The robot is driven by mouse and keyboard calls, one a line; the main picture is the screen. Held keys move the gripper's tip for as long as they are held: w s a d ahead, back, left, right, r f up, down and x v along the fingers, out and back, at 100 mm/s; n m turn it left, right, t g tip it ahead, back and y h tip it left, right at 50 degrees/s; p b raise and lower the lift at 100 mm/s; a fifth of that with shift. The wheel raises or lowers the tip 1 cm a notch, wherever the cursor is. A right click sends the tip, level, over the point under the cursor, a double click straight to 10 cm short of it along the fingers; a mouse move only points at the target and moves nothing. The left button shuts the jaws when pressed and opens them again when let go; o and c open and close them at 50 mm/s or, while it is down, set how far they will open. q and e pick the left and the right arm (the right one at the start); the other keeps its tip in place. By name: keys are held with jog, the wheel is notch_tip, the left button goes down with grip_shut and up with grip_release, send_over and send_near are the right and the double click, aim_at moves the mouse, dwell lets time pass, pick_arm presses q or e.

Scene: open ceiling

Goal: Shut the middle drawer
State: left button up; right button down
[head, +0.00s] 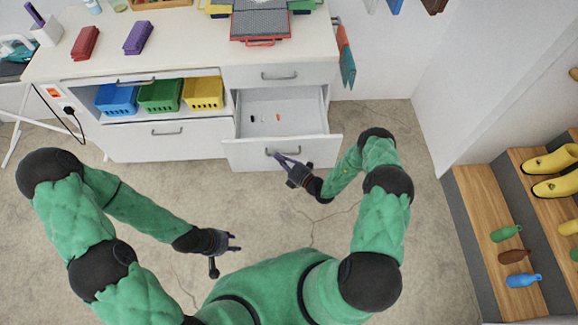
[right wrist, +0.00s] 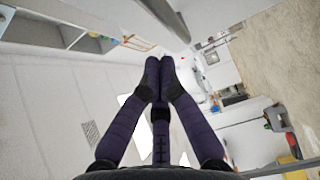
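The middle drawer (head: 318,140) of the white cabinet's right column is pulled out. Its inside shows, with a few small dark and orange items on the floor of the drawer. My right gripper (head: 278,155) is right at the drawer's front, by its handle. In the right wrist view the fingertips (right wrist: 159,64) are together with nothing seen between them. A grey bar (right wrist: 168,18) lies just beyond them; I cannot tell whether they touch the drawer. My left gripper (head: 238,243) is open and empty above the floor, well in front of the cabinet.
The drawer above (head: 280,74) is shut. Blue (head: 116,98), green (head: 160,95) and yellow (head: 203,93) baskets stand in the cabinet's open shelf. A wooden rack (head: 480,205) with bottles and yellow shoes stands at the right. The floor between is clear.

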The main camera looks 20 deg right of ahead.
aim_at(272, 144)
pick_arm(q)
jog(key=shift+f+b, duration=0.35)
jog(key=shift+f, duration=0.05)
pick_arm(e)
jog(key=shift+w+d, duration=0.3)
jog(key=shift+w, duration=0.6)
jog(key=shift+w+d, duration=0.25)
jog(key=shift+w, duration=0.65)
pick_arm(q)
jog(key=shift+f, duration=0.1)
pick_arm(e)
jog(key=shift+w, duration=0.1)
